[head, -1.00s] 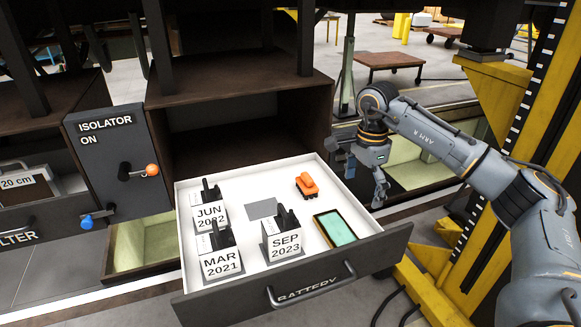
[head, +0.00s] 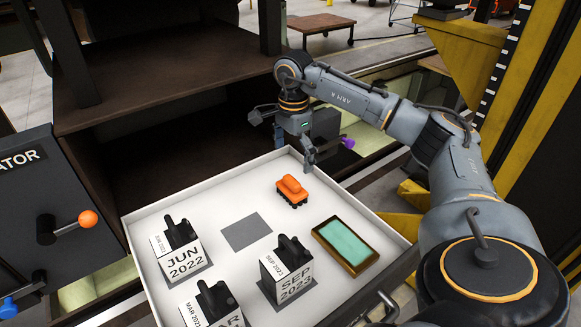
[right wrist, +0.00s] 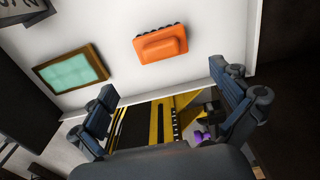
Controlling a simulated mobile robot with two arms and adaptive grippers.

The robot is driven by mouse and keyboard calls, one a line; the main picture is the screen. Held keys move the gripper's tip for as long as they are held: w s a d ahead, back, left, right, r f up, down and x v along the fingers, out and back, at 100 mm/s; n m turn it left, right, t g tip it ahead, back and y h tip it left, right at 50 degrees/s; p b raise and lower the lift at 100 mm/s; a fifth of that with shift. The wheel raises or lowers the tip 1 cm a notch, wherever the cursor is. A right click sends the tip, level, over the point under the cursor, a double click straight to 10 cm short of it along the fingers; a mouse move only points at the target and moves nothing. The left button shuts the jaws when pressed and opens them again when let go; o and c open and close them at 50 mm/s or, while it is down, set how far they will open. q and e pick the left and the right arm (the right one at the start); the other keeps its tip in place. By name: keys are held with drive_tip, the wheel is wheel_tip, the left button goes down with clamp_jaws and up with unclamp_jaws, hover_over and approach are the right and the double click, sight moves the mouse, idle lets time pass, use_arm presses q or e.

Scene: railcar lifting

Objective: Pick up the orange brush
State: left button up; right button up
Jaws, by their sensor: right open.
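The orange brush (head: 292,190) lies in the white drawer (head: 246,165), toward its back right, with dark bristles along its lower edge. It also shows in the right wrist view (right wrist: 160,45), beyond the fingertips and clear of them. My right gripper (head: 282,142) is above the drawer's back right edge, up and behind the brush in the head view. Its fingers are spread wide and empty; they also show in the right wrist view (right wrist: 162,92). My left gripper is not in view.
A teal pad in a brown frame (head: 346,245) lies right of the brush. Blocks labelled JUN 2022 (head: 180,252) and SEP 2023 (head: 288,270) stand to the left and front. A flat grey patch (head: 246,231) lies between. The dark cabinet (head: 170,90) rises behind.

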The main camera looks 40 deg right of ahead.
sight(292, 179)
wheel_tip(292, 179, down, 4)
drive_tip(key=shift+f+b, duration=0.1)
drive_tip(key=shift+b, duration=0.8)
drive_tip(key=shift+w+f, duration=0.25)
drive_tip(key=shift+f, duration=0.15)
drive_tip(key=shift+f+b, duration=0.25)
drive_tip(key=shift+b, duration=0.25)
drive_tip(key=f+b, duration=0.2)
drive_tip(key=f, duration=0.1)
drive_tip(key=shift+s+f+b, duration=0.2)
drive_tip(key=shift+f+b, duration=0.1)
drive_tip(key=shift+b, duration=0.1)
drive_tip(key=shift+f, duration=0.35)
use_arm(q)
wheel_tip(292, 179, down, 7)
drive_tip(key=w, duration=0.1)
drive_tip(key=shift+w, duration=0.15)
use_arm(e)
drive_tip(key=shift+w, duration=0.15)
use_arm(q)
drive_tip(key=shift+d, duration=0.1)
use_arm(e)
drive_tip(key=shift+r, duration=0.1)
drive_tip(key=shift+c, duration=0.4)
drive_tip(key=c, duration=1)
